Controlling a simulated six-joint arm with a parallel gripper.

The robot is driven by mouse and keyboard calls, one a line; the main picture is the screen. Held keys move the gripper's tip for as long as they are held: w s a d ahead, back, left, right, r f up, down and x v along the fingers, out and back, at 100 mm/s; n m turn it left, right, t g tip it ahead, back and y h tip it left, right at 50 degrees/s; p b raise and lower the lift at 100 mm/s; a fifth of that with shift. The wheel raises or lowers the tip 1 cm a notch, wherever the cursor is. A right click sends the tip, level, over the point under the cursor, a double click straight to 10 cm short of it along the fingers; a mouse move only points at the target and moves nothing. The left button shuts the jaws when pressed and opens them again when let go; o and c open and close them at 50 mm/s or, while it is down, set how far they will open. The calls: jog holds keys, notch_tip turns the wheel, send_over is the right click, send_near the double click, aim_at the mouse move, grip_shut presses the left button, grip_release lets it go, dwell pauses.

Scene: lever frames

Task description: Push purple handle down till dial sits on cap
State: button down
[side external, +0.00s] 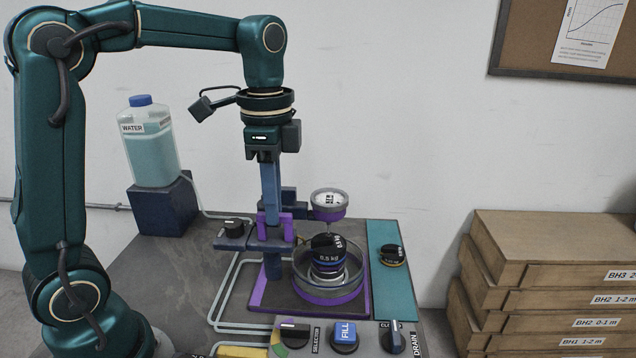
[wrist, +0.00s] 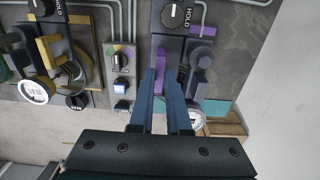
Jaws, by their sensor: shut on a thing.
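The purple handle (side external: 287,227) is on the upright of the press, left of the weights. My gripper (side external: 270,212) points straight down and is shut on the handle, its blue fingers at the purple bars. In the wrist view my gripper (wrist: 165,78) has purple (wrist: 159,68) at its fingertips. The round dial (side external: 329,201) with a white face and purple rim sits to the right, above a black 0.5 kg weight (side external: 325,244). A thin stem shows below the dial. The dial (wrist: 195,119) is partly hidden by a finger in the wrist view. I cannot make out the cap clearly.
A purple-rimmed round pan (side external: 340,295) surrounds the weight stack. A black knob block (side external: 234,230) stands left of the handle. A panel with a blue FILL button (side external: 345,336) lies in front. A water bottle (side external: 150,145) stands behind left. Cardboard-coloured boxes (side external: 545,270) stand right.

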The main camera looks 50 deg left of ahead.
aim_at(276, 239)
jog(key=shift+f, duration=2.5)
jog(key=c, duration=0.9)
grip_release()
jog(key=shift+r, duration=2.6)
